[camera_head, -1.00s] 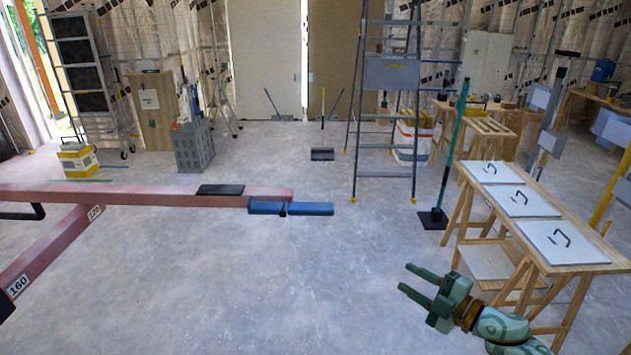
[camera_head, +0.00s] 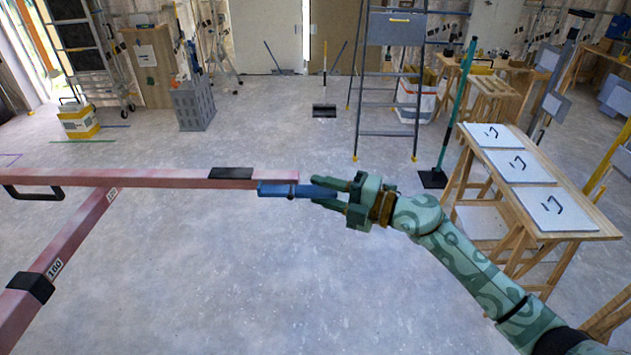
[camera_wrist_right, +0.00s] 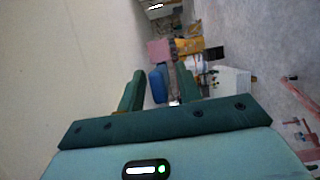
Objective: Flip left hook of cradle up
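The cradle's red bar (camera_head: 150,179) runs across the left of the head view. A blue hook (camera_head: 272,190) lies flat at its right end, pointing right. My right gripper (camera_head: 322,192) is at the hook's outer end, its fingers apart with the hook between them. In the right wrist view, the blue hook (camera_wrist_right: 157,86) shows between the two green fingers (camera_wrist_right: 155,92), with a thin gap on the left side. Whether the other finger touches it is hard to tell. My left gripper is not in view.
A second red beam (camera_head: 62,240) with number labels runs toward the lower left. A black pad (camera_head: 232,173) lies on the bar. A wooden table (camera_head: 575,215) with white panels stands at right, a stepladder (camera_head: 388,105) behind. The floor in front of the bar is clear.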

